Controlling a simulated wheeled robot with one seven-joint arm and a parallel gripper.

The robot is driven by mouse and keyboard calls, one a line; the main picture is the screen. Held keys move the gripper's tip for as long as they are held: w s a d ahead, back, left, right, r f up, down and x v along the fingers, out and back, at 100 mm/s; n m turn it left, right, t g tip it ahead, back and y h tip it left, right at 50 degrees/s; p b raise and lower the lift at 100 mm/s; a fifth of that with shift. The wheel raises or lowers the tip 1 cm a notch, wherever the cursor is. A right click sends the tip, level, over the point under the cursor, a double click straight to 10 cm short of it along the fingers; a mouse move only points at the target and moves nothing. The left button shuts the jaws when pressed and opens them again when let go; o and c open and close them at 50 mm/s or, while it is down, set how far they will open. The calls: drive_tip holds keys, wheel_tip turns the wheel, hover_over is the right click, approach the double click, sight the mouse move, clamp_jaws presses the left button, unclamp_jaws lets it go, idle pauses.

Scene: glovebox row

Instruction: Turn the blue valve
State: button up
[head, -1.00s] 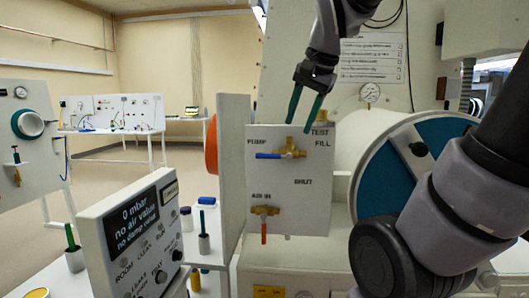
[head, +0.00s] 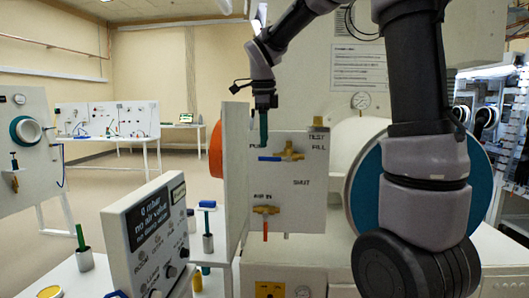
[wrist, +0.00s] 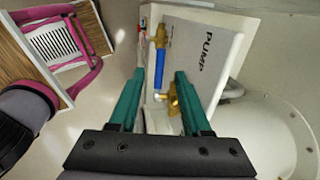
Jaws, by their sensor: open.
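The blue valve has a blue lever (head: 270,158) on a brass body (head: 291,153), on the upper part of a white panel (head: 315,205). The lever lies level, pointing left from the body, between the PUMP, FILL and SHUT labels. My gripper (head: 263,143) is just above the lever's left part, its green fingers pointing down and seen edge-on. In the wrist view my gripper (wrist: 159,73) is open, and the blue lever (wrist: 160,55) shows between the fingertips. I cannot tell whether a finger touches it.
A second valve with an orange-red lever (head: 265,230) hangs below, by AIR IN. A white plate (head: 235,160) stands at the panel's left, close to my gripper. A tilted display box (head: 150,235) stands in front at the left. A round blue port (head: 368,190) is at the right.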

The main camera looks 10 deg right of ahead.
sight(274, 159)
drive_tip(key=f, duration=0.2)
drive_tip(key=w+f, duration=0.1)
drive_tip(key=f, duration=0.2)
drive_tip(key=shift+d, duration=0.15)
clamp_jaws()
idle(1.3)
